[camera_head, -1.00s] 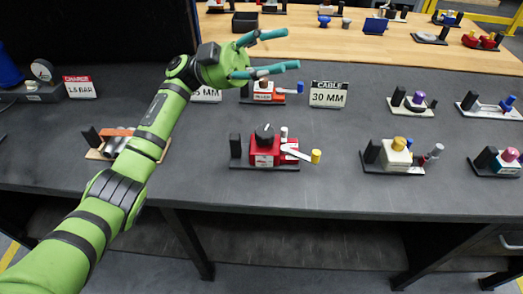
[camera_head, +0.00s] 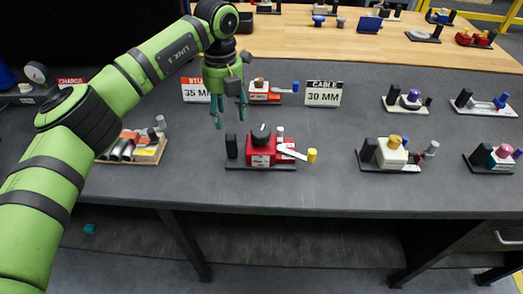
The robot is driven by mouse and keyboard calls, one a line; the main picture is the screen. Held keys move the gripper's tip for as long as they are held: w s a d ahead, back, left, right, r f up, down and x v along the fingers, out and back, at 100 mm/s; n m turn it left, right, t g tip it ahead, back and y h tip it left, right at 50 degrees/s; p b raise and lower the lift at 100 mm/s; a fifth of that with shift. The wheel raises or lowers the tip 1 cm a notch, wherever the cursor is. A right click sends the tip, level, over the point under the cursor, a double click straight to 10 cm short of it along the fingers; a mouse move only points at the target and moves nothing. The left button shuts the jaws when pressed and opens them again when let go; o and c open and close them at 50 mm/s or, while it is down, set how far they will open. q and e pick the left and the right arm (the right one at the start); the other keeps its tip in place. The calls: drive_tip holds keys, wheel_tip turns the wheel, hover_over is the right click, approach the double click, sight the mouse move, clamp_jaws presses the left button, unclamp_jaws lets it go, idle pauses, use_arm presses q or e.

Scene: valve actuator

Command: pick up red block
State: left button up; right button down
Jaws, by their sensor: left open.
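A red block (camera_head: 261,153) with a dark round knob on top, a white lever and a yellow-tipped end sits on a dark base plate near the front of the grey table. My left gripper (camera_head: 229,115) points down, its two teal fingers apart and empty. In the picture it is just above and left of the red block, apart from it. A smaller red-orange unit (camera_head: 262,94) with a blue-tipped lever stands behind, partly close to the gripper's fingers. My right gripper is not seen.
Signs reading 35 MM (camera_head: 196,90) and 30 MM (camera_head: 323,94) stand behind. A wooden tray (camera_head: 150,155) of cylinders is at left. A cream block (camera_head: 393,150) and other fixtures are at right. Grey table between them is clear.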

use_arm(q)
drive_tip(key=f, duration=0.7)
drive_tip(key=shift+w+f, duration=0.2)
drive_tip(key=shift+f, duration=0.15)
drive_tip(key=shift+r, duration=0.1)
clamp_jaws()
unclamp_jaws()
wheel_tip(320, 180, up, 12)
drive_tip(key=t, duration=0.4)
approach(231, 136)
drive_tip(key=shift+t, duration=0.3)
drive_tip(key=shift+s+x, duration=0.15)
drive_tip(key=shift+x, duration=1.95)
drive_tip(key=shift+s+x, duration=0.1)
drive_tip(key=shift+x, duration=1.95)
